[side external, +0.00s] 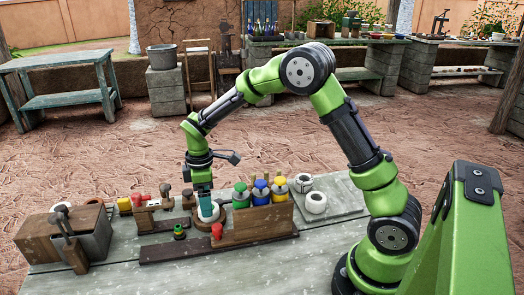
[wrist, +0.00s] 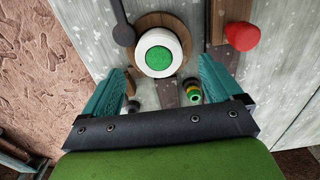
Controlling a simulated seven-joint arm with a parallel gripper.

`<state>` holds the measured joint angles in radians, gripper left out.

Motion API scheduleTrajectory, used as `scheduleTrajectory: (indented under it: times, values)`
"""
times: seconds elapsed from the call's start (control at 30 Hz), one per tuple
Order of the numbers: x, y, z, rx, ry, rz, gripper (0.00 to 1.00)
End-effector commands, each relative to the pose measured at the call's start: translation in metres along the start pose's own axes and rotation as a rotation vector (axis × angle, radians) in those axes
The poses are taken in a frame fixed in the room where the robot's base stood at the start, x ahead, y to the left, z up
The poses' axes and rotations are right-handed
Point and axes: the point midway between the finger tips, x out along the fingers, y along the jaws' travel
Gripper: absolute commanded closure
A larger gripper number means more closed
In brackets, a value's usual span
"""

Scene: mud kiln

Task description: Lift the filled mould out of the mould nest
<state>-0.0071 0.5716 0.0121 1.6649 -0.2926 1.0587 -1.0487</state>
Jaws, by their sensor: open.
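The filled mould is a white ring (wrist: 142,55) with a green fill. It sits in a round brown wooden nest (wrist: 186,33) in the wrist view. In the side view the white mould (side external: 209,212) shows just below my gripper, partly hidden by its teal fingers. My gripper (side external: 205,200) points down and is open. In the wrist view its two teal fingers (wrist: 164,72) stand apart with the mould between and beyond their tips. I cannot tell whether either finger touches it.
A red knob (wrist: 242,36) stands right of the nest, and a dark knob (wrist: 123,34) left. A wooden rack with yellow, blue and green capped jars (side external: 260,188) is close on the right. A small green-topped piece (side external: 179,231) stands in front.

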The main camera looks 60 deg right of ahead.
Motion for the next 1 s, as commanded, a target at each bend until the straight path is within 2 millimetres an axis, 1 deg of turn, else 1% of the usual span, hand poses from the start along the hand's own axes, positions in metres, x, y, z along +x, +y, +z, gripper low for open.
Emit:
scheduleTrajectory:
  times: [0.03,0.1,0.23,0.33,0.5,0.53,0.9,0.97,1.0]
  values:
    - [0.009,0.0,0.004,0.001,-0.004,-0.003,0.07]
    - [0.02,0.0,0.007,0.002,-0.004,-0.003,0.07]
    - [0.035,0.0,0.005,0.001,-0.002,-0.001,0.07]
    - [0.038,0.001,0.005,0.001,0.0,0.001,0.07]
    - [0.038,0.001,0.005,0.001,0.0,0.001,0.07]
    - [0.038,0.001,0.005,0.001,0.0,0.001,0.09]
    - [0.038,0.001,0.005,0.001,0.0,0.001,0.66]
    - [0.038,0.001,0.005,0.001,0.0,0.001,0.73]
    - [0.038,0.001,0.005,0.001,0.001,0.001,0.73]
